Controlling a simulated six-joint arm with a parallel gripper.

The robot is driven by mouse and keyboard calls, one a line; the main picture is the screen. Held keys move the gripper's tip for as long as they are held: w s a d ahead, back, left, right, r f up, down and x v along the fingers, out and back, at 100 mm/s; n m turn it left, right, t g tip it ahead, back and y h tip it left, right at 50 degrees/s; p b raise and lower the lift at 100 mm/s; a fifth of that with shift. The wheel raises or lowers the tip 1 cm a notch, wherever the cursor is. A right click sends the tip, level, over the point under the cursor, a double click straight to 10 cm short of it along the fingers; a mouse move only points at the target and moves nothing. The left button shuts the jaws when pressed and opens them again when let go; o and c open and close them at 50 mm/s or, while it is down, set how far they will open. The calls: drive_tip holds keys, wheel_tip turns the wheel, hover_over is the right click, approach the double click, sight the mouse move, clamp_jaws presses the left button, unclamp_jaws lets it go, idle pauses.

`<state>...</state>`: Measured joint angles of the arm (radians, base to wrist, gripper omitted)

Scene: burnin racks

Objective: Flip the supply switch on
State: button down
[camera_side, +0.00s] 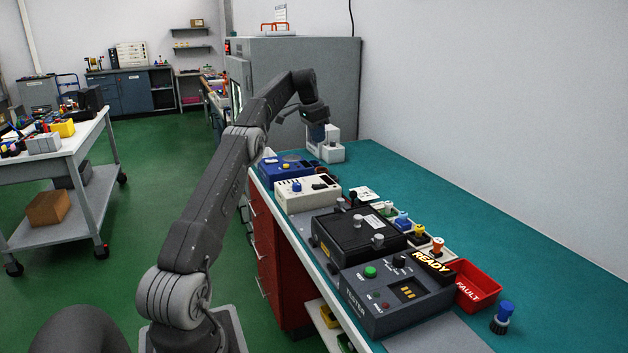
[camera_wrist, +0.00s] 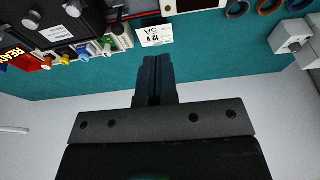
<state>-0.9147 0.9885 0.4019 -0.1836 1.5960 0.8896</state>
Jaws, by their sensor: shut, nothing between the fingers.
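My gripper (camera_side: 317,131) hangs from the arm at the far end of the bench, in front of a pale grey block. In the wrist view its dark fingers (camera_wrist: 154,68) are together and empty, over bare teal bench top. A cream instrument box (camera_side: 307,194) with a blue knob and a dark panel sits nearer the camera. A blue box (camera_side: 289,166) stands just behind it. I cannot tell for certain which control is the supply switch or its position. A white card reading "12 V 5A" (camera_wrist: 156,36) lies near the fingers; it also shows in the side view (camera_side: 364,194).
A black box (camera_side: 345,241), a grey tester (camera_side: 372,301) with a lit READY sign, and a red FAULT bin (camera_side: 480,284) fill the near bench. Small coloured plugs (camera_side: 403,221) line the right side. The pale block (camera_side: 333,152) stands close by. The bench's right side is mostly clear.

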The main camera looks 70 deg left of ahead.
sight(315, 186)
drive_tip(key=s+a+f, duration=0.2)
drive_tip(key=a, duration=0.1)
drive_tip(key=shift+f, duration=0.2)
drive_tip(key=x, duration=1.2)
drive_tip(key=shift+s+f, duration=0.25)
drive_tip(key=shift+s, duration=0.1)
drive_tip(key=shift+s+f, duration=0.1)
drive_tip(key=shift+f, duration=0.65)
drive_tip(key=shift+s+f, duration=0.1)
drive_tip(key=shift+f, duration=0.25)
drive_tip(key=shift+r, duration=0.2)
drive_tip(key=shift+r, duration=0.6)
